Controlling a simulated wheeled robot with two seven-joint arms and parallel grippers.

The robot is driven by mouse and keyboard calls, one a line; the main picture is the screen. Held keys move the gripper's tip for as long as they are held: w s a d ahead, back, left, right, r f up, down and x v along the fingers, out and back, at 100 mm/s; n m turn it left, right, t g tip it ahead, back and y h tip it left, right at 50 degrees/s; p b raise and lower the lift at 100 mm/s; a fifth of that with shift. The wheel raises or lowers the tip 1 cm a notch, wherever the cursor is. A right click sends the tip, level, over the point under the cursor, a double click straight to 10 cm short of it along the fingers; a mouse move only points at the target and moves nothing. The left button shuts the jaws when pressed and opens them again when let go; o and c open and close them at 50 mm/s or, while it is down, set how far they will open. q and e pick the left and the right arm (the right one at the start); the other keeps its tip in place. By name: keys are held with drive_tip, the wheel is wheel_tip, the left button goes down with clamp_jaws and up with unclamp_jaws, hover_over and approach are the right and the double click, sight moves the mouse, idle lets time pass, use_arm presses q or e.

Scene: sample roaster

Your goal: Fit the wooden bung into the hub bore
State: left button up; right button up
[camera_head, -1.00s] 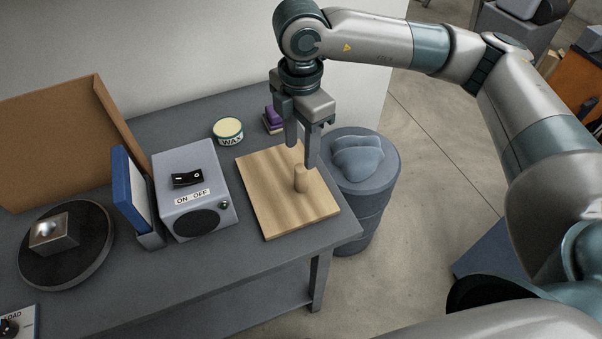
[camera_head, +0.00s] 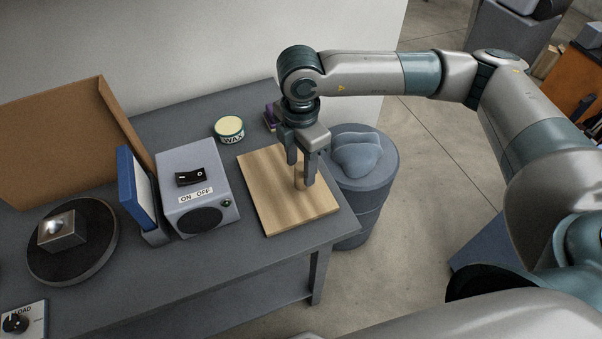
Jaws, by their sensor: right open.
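The wooden bung (camera_head: 299,178) stands upright on a light wooden board (camera_head: 262,190) near the table's right end. My right gripper (camera_head: 303,182) is open and has come down over the bung, with its fingers on either side of it; the near finger covers part of the bung. I cannot tell whether the fingers touch it. At the left, a metal block (camera_head: 62,232) with a rounded recess or hole in its top sits on a dark round disc (camera_head: 100,262); this may be the hub. My left gripper is not in view.
A wax tin (camera_head: 229,130) is behind. A grey drum (camera_head: 363,190) stands beyond the table's right edge.

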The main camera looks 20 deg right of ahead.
sight(301, 174)
drive_tip(key=f+p, duration=0.1)
drive_tip(key=f, duration=0.2)
drive_tip(key=shift+w+d+p, duration=0.15)
drive_tip(key=shift+w+p, duration=0.05)
drive_tip(key=shift+p, duration=0.15)
drive_tip(key=shift+f, duration=0.75)
drive_tip(key=shift+c, duration=0.7)
clamp_jaws()
